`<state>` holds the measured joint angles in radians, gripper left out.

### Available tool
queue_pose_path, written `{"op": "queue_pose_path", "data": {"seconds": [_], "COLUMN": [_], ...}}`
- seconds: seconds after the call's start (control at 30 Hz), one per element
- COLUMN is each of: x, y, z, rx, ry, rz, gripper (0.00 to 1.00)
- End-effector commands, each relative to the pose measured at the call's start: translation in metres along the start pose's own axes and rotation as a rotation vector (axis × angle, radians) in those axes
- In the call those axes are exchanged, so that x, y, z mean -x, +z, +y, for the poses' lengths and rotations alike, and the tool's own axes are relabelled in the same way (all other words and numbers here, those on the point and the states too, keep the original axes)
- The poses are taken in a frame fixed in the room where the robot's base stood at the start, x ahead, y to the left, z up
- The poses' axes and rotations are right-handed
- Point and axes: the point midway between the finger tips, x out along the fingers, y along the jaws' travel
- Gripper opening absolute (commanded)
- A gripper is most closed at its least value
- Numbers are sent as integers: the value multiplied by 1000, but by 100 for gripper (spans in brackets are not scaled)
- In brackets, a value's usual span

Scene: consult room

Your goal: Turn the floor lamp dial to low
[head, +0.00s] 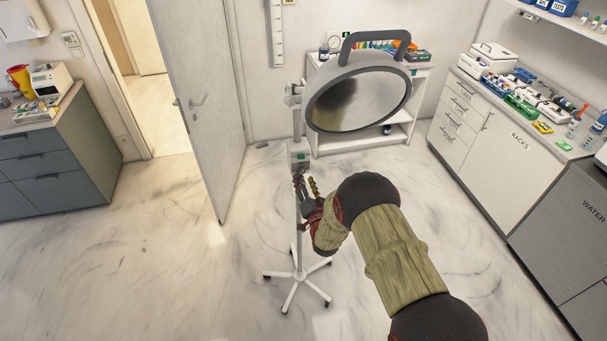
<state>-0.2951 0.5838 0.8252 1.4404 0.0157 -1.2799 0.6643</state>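The floor lamp has a big round head (357,98) with a grey rim and handle, a thin white pole (298,122) and a wheeled star base (298,276). A small grey box with a green label (300,157) sits on the pole below the head. The dial itself is too small to make out. My gripper (305,179) is just below this box, in front of the pole. Its two fingers point up and look spread, with nothing visible between them. I cannot tell whether a fingertip touches the box or dial.
An open door (200,100) stands behind the lamp on the left. A white shelf unit (400,135) is behind it. Counters with lab items (500,140) line the right, and a grey cabinet (50,165) stands at the left. The floor (150,265) at front left is clear.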

Motion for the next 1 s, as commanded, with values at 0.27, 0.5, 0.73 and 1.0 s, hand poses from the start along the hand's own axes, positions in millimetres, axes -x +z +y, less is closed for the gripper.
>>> {"op": "queue_pose_path", "data": {"seconds": [0.27,0.5,0.73,1.0], "x": [-30,-34,-33,-33], "y": [0,0,0,0], "z": [0,0,0,0], "rx": [1,1,1,1], "ry": [0,1,1,1], "rz": [0,-1,-1,-1], "gripper": [38,38,31,16]}}
